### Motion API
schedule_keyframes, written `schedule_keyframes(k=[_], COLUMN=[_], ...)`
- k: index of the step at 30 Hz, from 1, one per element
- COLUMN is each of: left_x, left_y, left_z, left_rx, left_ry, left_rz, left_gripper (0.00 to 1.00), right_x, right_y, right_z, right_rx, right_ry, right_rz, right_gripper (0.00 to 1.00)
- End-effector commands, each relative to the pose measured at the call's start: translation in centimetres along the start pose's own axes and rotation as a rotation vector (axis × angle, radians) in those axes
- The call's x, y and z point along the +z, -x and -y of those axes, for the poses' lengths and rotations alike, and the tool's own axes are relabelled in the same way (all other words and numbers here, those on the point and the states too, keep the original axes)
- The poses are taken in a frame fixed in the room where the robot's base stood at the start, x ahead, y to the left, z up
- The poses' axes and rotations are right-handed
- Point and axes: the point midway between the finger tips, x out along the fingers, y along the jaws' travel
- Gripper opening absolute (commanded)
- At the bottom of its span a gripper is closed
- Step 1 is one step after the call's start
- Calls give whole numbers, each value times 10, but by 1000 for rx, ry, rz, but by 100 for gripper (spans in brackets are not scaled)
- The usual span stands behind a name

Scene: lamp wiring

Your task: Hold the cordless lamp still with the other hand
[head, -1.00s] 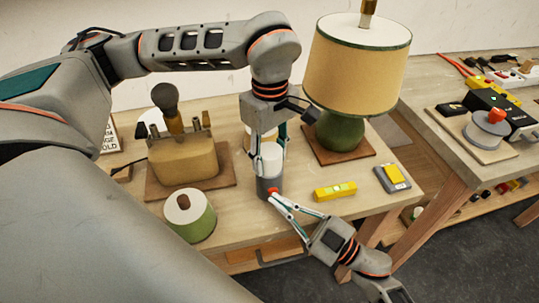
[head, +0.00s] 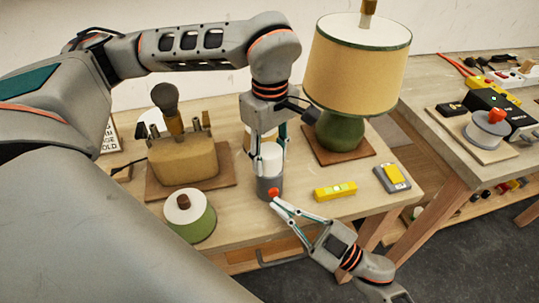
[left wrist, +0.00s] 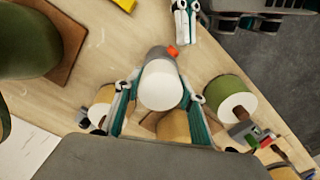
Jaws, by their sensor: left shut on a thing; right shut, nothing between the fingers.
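The cordless lamp is a small upright cylinder with a grey body (head: 269,186) and a white top (head: 271,157), standing on the bench near its front edge. A red button (head: 274,192) sticks out of its front side. My left gripper (head: 268,163) comes from above and is shut on the lamp, one finger on each side. The left wrist view shows the white top (left wrist: 161,86) between the fingers and the red button (left wrist: 173,51) beyond. My right gripper (head: 276,202) is shut and empty, its tips just in front of the button; it also shows in the left wrist view (left wrist: 189,38).
A green lamp (head: 342,131) with a tan shade stands behind right. A yellow level (head: 335,191) and a grey-yellow device (head: 393,178) lie to the right. A green-white spool (head: 189,216) and a tan block-shaped holder (head: 183,163) are to the left. A second bench (head: 455,135) stands right.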

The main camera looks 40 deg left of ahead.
Motion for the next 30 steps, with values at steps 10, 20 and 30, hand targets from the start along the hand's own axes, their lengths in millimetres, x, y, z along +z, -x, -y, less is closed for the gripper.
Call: schedule_keyframes(k=[10,20,30], left_x=[0,0,0], left_y=[0,0,0], left_z=[0,0,0], left_rx=[-1,0,0], left_ry=[1,1,1], left_rz=[-1,-1,-1], left_gripper=[14,14,14], right_x=[-16,-27,-28], right_y=[23,38,38], right_z=[17,28,28], right_rx=[0,0,0], right_ry=[-1,-1,-1], right_rz=[1,0,0], right_gripper=[0,0,0])
